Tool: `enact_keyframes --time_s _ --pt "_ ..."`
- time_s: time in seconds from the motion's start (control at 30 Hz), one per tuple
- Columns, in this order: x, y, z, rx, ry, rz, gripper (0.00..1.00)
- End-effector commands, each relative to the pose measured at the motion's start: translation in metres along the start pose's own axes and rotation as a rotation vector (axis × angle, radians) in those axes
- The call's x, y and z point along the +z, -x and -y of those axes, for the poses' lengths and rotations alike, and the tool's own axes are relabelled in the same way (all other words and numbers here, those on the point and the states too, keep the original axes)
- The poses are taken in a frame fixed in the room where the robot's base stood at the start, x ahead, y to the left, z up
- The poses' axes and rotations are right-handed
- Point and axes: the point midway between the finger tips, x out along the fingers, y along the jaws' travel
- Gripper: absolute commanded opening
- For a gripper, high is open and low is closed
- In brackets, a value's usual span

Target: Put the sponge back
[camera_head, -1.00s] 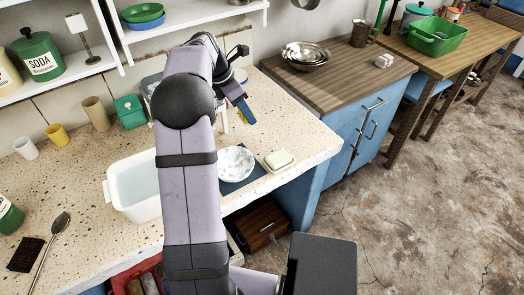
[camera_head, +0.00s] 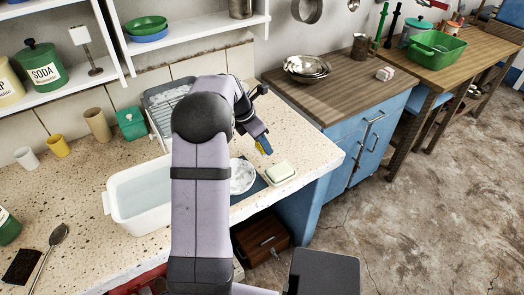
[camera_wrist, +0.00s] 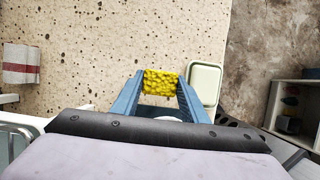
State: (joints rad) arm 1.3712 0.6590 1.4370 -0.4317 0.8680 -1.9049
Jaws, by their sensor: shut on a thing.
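My gripper (camera_head: 263,146) has blue fingers and is shut on a yellow sponge (camera_wrist: 160,83). The sponge sits between the fingertips in the wrist view, and a small bit of yellow shows at the fingertips in the head view. A pale green dish with a light rim (camera_head: 281,173) lies at the front right of the speckled counter. In the wrist view the dish (camera_wrist: 204,84) is just right of the sponge and looks empty. My gripper is above the counter, behind and slightly left of the dish in the head view; its exact height is unclear.
A white plate (camera_head: 241,177) on a blue mat (camera_head: 258,185) lies left of the dish, partly hidden by my arm. A white basin of water (camera_head: 110,205) stands farther left, with a dish rack (camera_head: 160,98) behind. The counter's front edge is close to the dish.

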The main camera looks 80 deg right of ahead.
Motion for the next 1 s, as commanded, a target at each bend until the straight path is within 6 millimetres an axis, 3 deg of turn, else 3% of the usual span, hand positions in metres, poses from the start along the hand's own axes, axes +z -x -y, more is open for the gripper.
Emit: enact_keyframes --time_s 0.23,0.5,0.93,0.97,1.0 --pt "-0.003 -0.006 0.0 -0.001 0.001 0.0 0.22" --pt "-0.014 -0.033 0.0 -0.001 0.001 -0.001 0.22" --pt "-0.016 -0.038 0.0 0.0 0.0 0.0 0.22" --pt "-0.016 -0.038 0.0 0.0 0.0 0.0 0.45" --pt "-0.016 -0.038 0.0 0.001 0.0 0.0 0.54"
